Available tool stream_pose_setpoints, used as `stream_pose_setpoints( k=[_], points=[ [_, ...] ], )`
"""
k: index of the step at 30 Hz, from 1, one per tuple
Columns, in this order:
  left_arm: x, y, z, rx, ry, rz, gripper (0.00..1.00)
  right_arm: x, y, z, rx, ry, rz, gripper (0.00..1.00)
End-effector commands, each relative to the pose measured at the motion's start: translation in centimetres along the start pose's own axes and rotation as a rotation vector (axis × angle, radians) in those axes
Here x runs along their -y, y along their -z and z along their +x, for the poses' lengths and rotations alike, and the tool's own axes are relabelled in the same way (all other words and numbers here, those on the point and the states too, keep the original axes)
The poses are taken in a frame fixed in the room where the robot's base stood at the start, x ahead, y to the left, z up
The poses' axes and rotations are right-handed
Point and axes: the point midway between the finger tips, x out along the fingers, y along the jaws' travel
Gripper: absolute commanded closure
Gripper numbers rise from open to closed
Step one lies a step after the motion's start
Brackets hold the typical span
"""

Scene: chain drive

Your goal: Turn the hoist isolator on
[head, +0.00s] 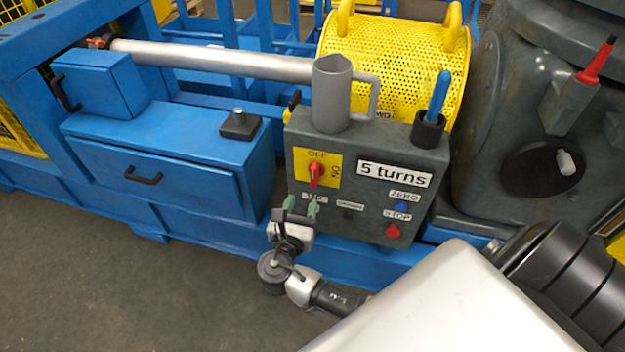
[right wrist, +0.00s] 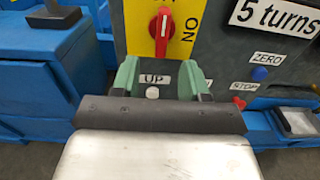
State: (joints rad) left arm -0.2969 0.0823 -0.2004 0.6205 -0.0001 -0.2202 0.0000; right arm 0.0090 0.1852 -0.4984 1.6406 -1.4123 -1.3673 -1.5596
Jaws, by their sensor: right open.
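The hoist isolator is a red rotary knob on a yellow plate (head: 316,175) on the front of a dark grey control box (head: 365,170). The plate reads OFF at the top and ON at the right. In the right wrist view the knob (right wrist: 161,33) stands vertical, in line with OFF, with a white mark near its top. My right gripper (head: 301,207) is open and empty, its green fingertips just below the knob, around the height of the UP label. In the right wrist view the fingertips (right wrist: 161,78) are spread either side of that label. My left gripper is not in view.
A grey mug (head: 332,95) and a black holder with a blue-handled item (head: 439,95) stand on the box. A blue ZERO button (head: 401,206) and red STOP button (head: 393,231) sit right of the knob. A blue drawer cabinet (head: 160,185) stands left.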

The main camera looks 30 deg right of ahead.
Motion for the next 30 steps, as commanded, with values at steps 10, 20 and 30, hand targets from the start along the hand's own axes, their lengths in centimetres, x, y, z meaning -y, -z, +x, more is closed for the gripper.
stream_pose_setpoints(
  k=[10,20,30],
  points=[
    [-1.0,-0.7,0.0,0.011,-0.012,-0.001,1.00,0.1,0.0,6.5,-0.001,0.001,0.000,0.55],
    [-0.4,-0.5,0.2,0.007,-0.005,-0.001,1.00,0.1,0.2,9.8,-0.006,0.000,0.000,0.55],
    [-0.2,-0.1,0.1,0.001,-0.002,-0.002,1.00,0.0,0.2,9.9,-0.006,-0.001,0.001,0.65]
  ],
)
